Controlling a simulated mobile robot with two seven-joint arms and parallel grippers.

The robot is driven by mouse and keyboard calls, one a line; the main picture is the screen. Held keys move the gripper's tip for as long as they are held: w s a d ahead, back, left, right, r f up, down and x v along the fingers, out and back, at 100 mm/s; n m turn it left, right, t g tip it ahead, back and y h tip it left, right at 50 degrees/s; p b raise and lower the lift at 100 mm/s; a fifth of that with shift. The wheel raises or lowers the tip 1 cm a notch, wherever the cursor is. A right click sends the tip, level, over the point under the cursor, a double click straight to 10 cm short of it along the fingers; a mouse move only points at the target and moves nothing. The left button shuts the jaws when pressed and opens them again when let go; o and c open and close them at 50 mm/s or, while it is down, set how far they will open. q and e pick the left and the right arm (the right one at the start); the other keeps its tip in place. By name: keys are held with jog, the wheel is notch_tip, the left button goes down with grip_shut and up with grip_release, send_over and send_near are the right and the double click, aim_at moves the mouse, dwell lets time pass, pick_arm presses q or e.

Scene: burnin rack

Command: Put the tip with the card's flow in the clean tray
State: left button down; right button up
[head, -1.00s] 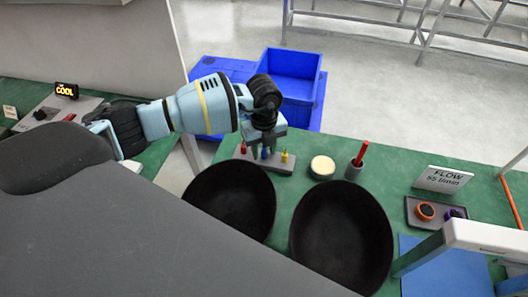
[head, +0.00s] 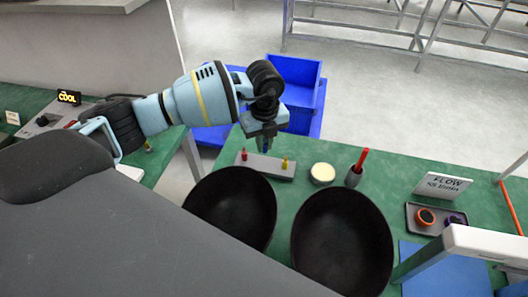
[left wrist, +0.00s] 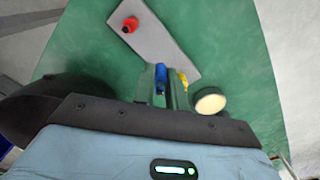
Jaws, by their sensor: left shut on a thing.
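My left gripper (head: 265,143) is shut on the blue tip (left wrist: 160,78) and points down just above the grey rack (head: 262,164). The blue tip shows between the fingers in the left wrist view. A red tip (head: 244,154) and a yellow tip (head: 285,162) stand at the two ends of the rack. The white card (head: 442,186) reads FLOW with a value that looks like 55 l/min. A dark tray (head: 418,223) right of centre holds an orange ringed part (head: 425,217) and a purple part (head: 454,220). I cannot tell which tray is the clean one. My right gripper is not in view.
A cream round pad (head: 322,173) and a grey holder with a red stick (head: 361,161) stand right of the rack. A blue mat (head: 440,270) lies at the lower right, under a white-topped frame (head: 485,243). Blue bins (head: 296,80) stand beyond the green bench.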

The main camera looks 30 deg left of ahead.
pick_arm(q)
jog(key=shift+r, duration=2.35)
jog(key=shift+d, duration=0.1)
jog(key=s+d+n, duration=0.4)
jog(key=d+n, duration=0.1)
jog(key=n, duration=0.5)
jog(key=s+d+r+n, duration=0.1)
jog(key=s+d+n, duration=0.3)
jog(key=n, duration=0.6)
jog(key=s+d+n, duration=0.4)
jog(key=d+n, duration=0.3)
jog(key=n, duration=0.4)
jog(key=shift+s+d+r, duration=0.15)
jog(key=shift+d+r, duration=0.2)
jog(key=m, duration=0.1)
jog(key=s+d+m, duration=0.1)
jog(key=m, duration=0.1)
jog(key=s+m, duration=0.1)
jog(key=m, duration=0.1)
jog(key=shift+d+r, duration=0.2)
